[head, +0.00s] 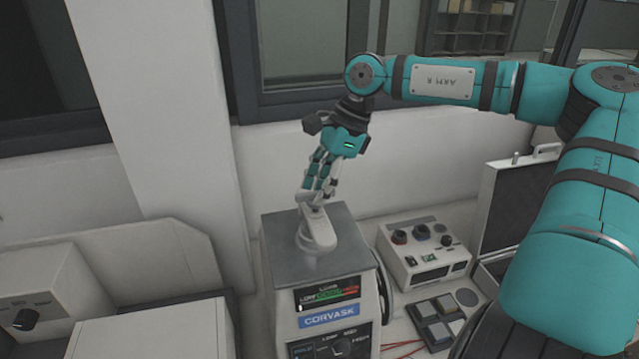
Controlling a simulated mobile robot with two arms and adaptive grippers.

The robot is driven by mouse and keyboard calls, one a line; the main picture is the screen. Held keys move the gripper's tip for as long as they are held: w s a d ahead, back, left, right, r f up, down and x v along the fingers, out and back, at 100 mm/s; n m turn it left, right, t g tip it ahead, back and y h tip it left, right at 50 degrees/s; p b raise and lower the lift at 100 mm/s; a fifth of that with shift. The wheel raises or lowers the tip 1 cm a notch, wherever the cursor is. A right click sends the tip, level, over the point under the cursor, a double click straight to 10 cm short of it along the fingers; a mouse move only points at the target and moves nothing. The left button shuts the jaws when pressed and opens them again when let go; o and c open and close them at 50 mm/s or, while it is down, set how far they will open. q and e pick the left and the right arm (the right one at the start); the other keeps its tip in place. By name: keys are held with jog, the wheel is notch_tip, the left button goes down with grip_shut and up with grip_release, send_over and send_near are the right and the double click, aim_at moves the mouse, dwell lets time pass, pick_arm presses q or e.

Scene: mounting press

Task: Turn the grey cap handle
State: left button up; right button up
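The grey cap handle (318,232) stands on the dark grey top of the mounting press (270,240), which is labelled CORVASK. It has a rounded light grey body, and its upper end rises towards my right gripper. My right gripper (312,196) comes down from above with its teal fingers pointing down. Its fingertips are at the upper end of the handle and seem to touch it. The fingers overlap the handle, so I cannot tell whether they are closed on it. My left gripper is out of view.
A control box with knobs (424,253) stands right of the press, with a small pad of square keys (436,318) in front of it. An open case (510,205) is farther right, partly behind my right arm. A pale machine (45,290) stands at left.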

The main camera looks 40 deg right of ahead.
grip_shut()
